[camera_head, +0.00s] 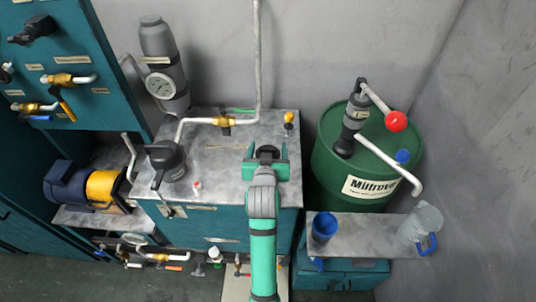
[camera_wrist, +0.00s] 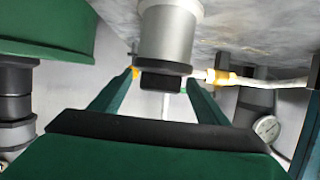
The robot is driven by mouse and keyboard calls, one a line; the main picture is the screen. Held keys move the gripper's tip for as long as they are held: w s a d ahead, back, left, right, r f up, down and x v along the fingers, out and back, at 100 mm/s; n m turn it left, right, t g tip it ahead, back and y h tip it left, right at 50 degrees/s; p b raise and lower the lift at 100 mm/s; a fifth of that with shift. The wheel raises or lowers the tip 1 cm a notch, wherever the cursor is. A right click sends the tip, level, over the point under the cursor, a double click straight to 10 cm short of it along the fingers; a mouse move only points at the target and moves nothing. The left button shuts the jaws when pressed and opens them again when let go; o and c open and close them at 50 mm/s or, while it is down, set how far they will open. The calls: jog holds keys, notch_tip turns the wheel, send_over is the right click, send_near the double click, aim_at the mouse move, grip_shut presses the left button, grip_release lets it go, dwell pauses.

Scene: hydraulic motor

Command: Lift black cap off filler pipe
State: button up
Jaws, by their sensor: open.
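The black cap (camera_wrist: 163,82) sits on the end of the grey filler pipe (camera_wrist: 166,38) in the wrist view, where the tank top appears above, as if upside down. My gripper (camera_head: 267,150) is over the right part of the tank top in the head view. Its two green fingers are spread apart. In the wrist view my gripper (camera_wrist: 161,84) has one finger on each side of the cap, with a gap visible on the left. Whether the right finger touches the cap is hard to tell. My gripper hides most of the pipe in the head view.
On the tank top (camera_head: 220,165) stand a black pot (camera_head: 166,160) and a pipe with a yellow valve (camera_head: 222,121). A green barrel (camera_head: 335,165) with a pump stands at the right. A blue cup (camera_head: 324,228) and a clear jug (camera_head: 420,228) stand on a shelf below it.

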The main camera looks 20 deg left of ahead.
jog(key=shift+d, duration=0.1)
jog(key=c, duration=1.2)
